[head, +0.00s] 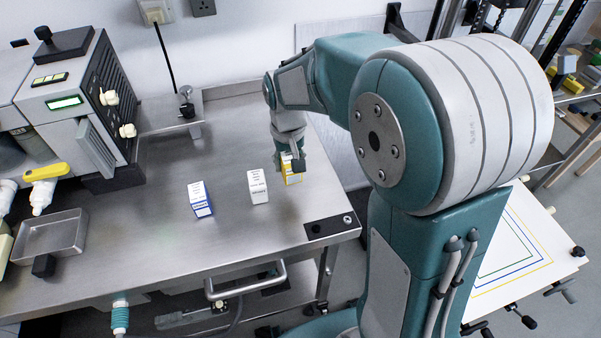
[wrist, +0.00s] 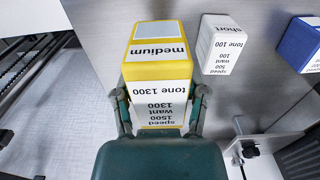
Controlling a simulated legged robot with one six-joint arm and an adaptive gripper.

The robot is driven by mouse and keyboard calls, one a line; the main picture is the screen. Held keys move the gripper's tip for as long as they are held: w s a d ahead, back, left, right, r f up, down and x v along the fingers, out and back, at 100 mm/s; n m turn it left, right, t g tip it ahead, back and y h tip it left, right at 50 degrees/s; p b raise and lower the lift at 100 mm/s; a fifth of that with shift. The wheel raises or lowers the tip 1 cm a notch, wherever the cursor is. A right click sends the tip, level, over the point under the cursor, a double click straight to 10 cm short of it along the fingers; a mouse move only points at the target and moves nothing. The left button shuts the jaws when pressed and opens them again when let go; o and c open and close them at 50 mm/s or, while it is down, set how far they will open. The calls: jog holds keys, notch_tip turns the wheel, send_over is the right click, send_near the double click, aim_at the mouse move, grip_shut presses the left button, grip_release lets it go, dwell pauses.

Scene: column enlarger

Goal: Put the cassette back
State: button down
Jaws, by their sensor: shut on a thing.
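My gripper (head: 296,162) is shut on a yellow cassette (head: 292,178) near the right end of the steel bench. In the wrist view, the gripper (wrist: 162,92) has one finger on each side of the yellow cassette (wrist: 159,30), which is labelled "medium" and "tone 1300". Its lower label is partly hidden by the gripper. I cannot tell whether the cassette touches the bench. A white cassette (head: 257,186), labelled "short" in the wrist view (wrist: 222,46), stands apart to its left. A blue-and-white cassette (head: 200,199) stands further left; only part shows in the wrist view (wrist: 303,45).
A grey machine (head: 75,105) with a lit green display stands at the bench's left. A metal tray (head: 50,236) lies in front of it. A small post (head: 187,105) stands at the back. The bench middle (head: 150,230) is clear. A drawing board (head: 520,245) is at right.

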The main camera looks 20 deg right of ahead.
jog(key=d+f, duration=0.1)
jog(key=w+d+f, duration=0.1)
jog(key=f, duration=0.1)
jog(key=w+d+f, duration=0.1)
jog(key=shift+w+f, duration=0.1)
jog(key=shift+f, duration=0.2)
notch_tip(320, 180, down, 4)
jog(key=shift+w+d+r, duration=0.1)
jog(key=shift+r, duration=0.15)
jog(key=shift+c, duration=0.6)
grip_release()
jog(key=shift+f, duration=0.1)
